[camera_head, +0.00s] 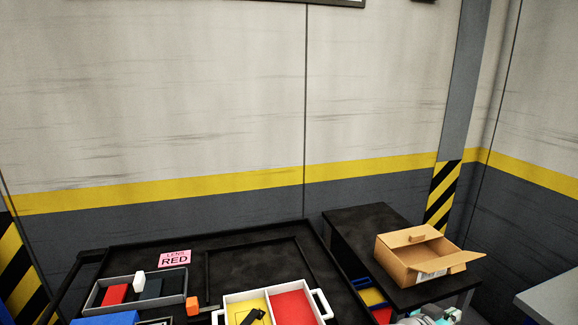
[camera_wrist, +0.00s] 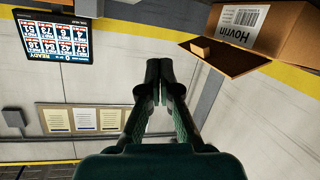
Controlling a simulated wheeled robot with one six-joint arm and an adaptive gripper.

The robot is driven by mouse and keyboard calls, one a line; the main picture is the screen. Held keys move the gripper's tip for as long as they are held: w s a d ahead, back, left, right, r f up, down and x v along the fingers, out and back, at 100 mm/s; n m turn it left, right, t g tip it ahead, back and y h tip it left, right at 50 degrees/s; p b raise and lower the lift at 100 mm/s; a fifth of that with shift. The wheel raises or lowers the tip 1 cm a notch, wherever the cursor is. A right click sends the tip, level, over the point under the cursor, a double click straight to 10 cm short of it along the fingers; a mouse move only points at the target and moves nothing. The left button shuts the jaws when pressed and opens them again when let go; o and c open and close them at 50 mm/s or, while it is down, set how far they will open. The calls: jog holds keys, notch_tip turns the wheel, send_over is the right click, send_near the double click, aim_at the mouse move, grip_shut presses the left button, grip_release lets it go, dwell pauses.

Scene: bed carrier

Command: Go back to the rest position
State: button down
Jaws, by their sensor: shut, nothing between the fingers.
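My gripper (camera_wrist: 159,68) is in the wrist view, with its two dark fingers together at the tips and nothing between them. It points away from the camera into open space. A cardboard box (camera_wrist: 232,38) with a label appears at the top right of that view, beside the fingers and apart from them. In the head view the open box (camera_head: 400,262) stands on a black side table (camera_head: 352,222) at the right. I cannot make out my gripper's fingers in the head view.
A display (camera_wrist: 57,37) hangs on the wall.

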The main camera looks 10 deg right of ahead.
jog(key=s+a+f+n+t+y, duration=0.4)
jog(key=s+a+f+n, duration=0.15)
jog(key=a+f, duration=0.4)
jog(key=s+a+f+n+t+y, duration=0.45)
jog(key=s+a+f, duration=0.25)
jog(key=a+f, duration=0.25)
jog(key=s+a+r+n+t+y, duration=0.15)
jog(key=s+a+y, duration=0.25)
jog(key=s+a, duration=0.6)
jog(key=s+a+r+y, duration=0.1)
jog(key=s+r, duration=0.3)
jog(key=s, duration=0.3)
jog(key=s+r+t+y, duration=0.1)
jog(key=s+r, duration=0.4)
jog(key=s, duration=0.2)
jog(key=shift+a+r+n, duration=0.2)
jog(key=shift+a+n, duration=0.15)
jog(key=shift+n, duration=0.1)
